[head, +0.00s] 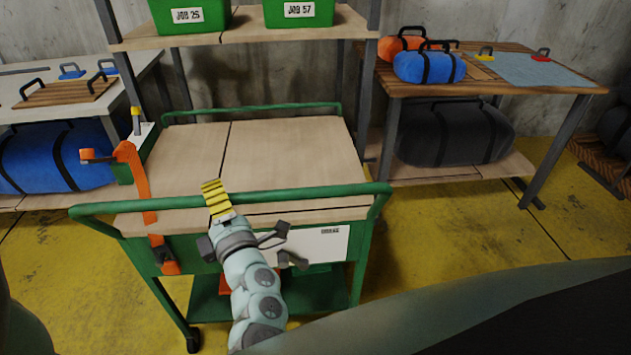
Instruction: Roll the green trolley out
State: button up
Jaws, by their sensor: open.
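The green trolley (350,190) stands in the middle of the view, with a wooden top and a green push bar along its near side. A yellow ribbed piece (217,197) crosses the bar left of centre. My gripper (284,247) is open and appears empty, just below and in front of the bar, before a white panel (320,244) on the trolley's near side. I cannot tell whether it touches the trolley. My arm hides part of the lower shelf (325,290).
A rack shelf (240,33) with green bins (300,12) stands behind the trolley, its posts close on both sides. A left table (30,110) and a right table (490,85) flank it, with bags beneath. Yellow floor (460,235) is open at the right front.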

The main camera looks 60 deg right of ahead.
jog(key=shift+w+d, duration=0.1)
jog(key=shift+w, duration=0.25)
jog(key=shift+o, duration=0.3)
grip_shut()
jog(key=shift+s, duration=0.1)
